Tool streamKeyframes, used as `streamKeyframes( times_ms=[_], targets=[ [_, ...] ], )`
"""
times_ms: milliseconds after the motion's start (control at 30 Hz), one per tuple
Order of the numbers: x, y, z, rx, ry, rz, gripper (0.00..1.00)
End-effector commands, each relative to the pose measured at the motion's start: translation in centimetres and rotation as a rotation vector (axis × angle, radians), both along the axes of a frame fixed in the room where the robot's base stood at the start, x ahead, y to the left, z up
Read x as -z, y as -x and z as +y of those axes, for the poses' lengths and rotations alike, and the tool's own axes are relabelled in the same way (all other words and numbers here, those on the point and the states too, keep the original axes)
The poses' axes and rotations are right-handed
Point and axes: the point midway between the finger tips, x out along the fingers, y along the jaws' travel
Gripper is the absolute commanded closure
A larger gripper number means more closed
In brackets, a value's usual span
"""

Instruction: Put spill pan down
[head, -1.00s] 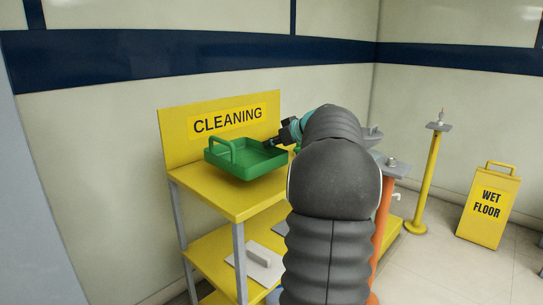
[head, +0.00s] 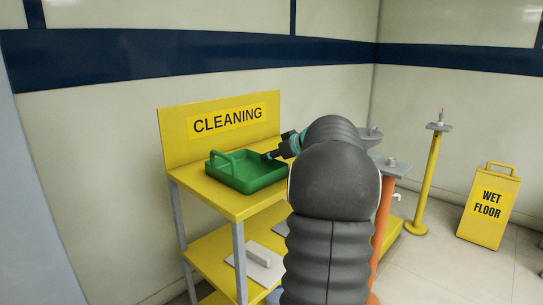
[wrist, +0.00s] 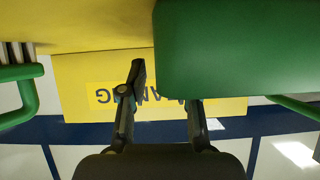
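The spill pan (head: 246,185) is a green rectangular tray with a loop handle on its left side. It sits on the top shelf of the yellow cleaning stand (head: 217,205) and looks level. My gripper (head: 268,156) is at the pan's right rim, pointing down and left. In the wrist view, the pan (wrist: 240,50) fills the upper right. My gripper (wrist: 167,85) shows two spread fingers there. The left fingertip is just outside the pan's edge with a thin gap, and the right fingertip is hidden behind the pan.
The lower shelf holds a grey-white item (head: 260,258). A yellow post (head: 427,180) and a wet floor sign (head: 488,207) stand at right. My arm hides the shelf's right part.

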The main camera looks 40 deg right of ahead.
Motion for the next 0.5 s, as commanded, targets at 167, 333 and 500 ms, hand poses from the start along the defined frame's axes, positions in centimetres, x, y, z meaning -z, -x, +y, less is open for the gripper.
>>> streamKeyframes(
  times_ms=[167,333,500],
  targets=[
    [-0.1,0.0,0.0,0.0,0.0,-0.001,0.69],
    [-1.0,1.1,-0.2,0.003,0.0,-0.001,0.69],
    [-2.6,4.0,-0.5,0.004,0.001,-0.002,0.69]
  ],
)
